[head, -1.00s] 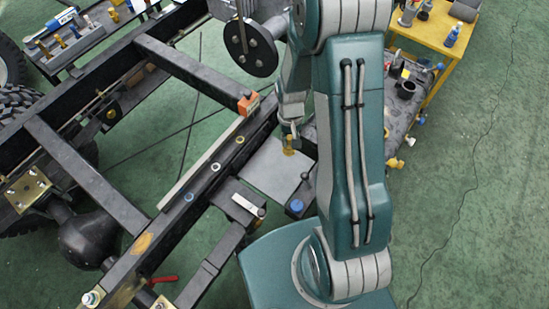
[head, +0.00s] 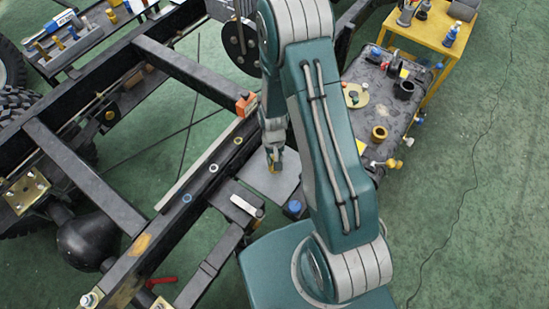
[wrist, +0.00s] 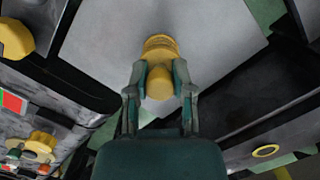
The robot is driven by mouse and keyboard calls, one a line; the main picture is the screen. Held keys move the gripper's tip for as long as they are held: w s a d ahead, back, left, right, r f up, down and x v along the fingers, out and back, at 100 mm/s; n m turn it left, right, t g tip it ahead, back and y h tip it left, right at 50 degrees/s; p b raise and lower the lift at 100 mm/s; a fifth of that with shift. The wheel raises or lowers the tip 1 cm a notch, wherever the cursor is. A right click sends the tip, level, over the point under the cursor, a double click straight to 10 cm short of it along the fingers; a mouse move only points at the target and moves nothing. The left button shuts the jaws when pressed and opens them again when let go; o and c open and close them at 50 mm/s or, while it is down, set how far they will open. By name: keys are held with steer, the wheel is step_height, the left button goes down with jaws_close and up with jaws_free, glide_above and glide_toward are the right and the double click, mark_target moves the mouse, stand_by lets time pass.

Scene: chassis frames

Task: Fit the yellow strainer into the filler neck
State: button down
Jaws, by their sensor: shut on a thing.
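My gripper (wrist: 160,85) is shut on the yellow strainer (wrist: 161,47), a ridged round piece with a rounded near end. In the head view my gripper (head: 273,158) hangs over the pale grey plate beside the black chassis rail, with a bit of the yellow strainer (head: 271,168) at its tip. Three rings sit along the rail: a yellow ring (head: 238,141), a white ring (head: 213,167) and a blue ring (head: 187,198). A yellow ring also shows in the wrist view (wrist: 265,151). I cannot tell which opening is the filler neck.
The pale grey plate (wrist: 213,28) lies below my gripper. A blue cap (head: 294,207) stands near its lower edge. A dark parts tray (head: 400,115) with several items is to the right. An orange block (head: 246,104) sits on the rail. Green floor is clear at far right.

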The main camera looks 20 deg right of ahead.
steer(key=shift+c, duration=2.4)
jaws_free()
steer(key=shift+f, duration=0.1)
